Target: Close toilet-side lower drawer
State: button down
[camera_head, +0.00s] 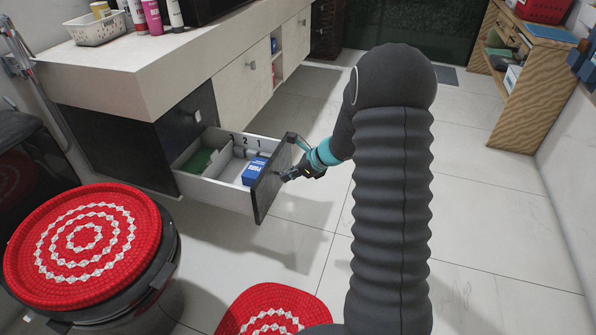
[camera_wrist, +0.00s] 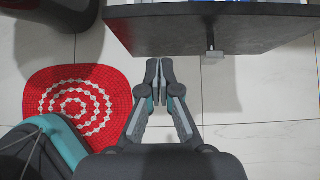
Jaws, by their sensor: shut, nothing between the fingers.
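The lower drawer (camera_head: 225,171) on the toilet side is pulled out from under the counter. It has light inner walls, a dark front panel (camera_head: 272,181) and a blue box (camera_head: 255,170) inside. My gripper (camera_head: 289,176) is at the outer face of the front panel, near its handle. In the wrist view my gripper (camera_wrist: 159,63) is shut and empty, and its tips point toward the lower edge of the dark front panel (camera_wrist: 205,34). The small handle (camera_wrist: 213,55) is to the right of the tips. Contact with the panel cannot be told.
The toilet (camera_head: 92,255) with a red patterned cover stands at the left, close to the drawer. A red patterned mat (camera_head: 272,312) lies on the floor in front. A dark drawer front (camera_head: 188,118) above is shut. Tiled floor to the right is clear.

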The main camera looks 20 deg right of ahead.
aim_at(265, 179)
jog(key=shift+w+a+f, duration=0.25)
jog(key=shift+w+a, duration=0.3)
jog(key=shift+a, duration=0.2)
jog(key=shift+w+a+f, duration=0.2)
jog(key=shift+w+a, duration=0.3)
jog(key=shift+a, duration=0.2)
jog(key=shift+w+a+f, duration=0.25)
jog(key=shift+w+a, duration=0.3)
jog(key=shift+a, duration=0.2)
jog(key=shift+w, duration=0.1)
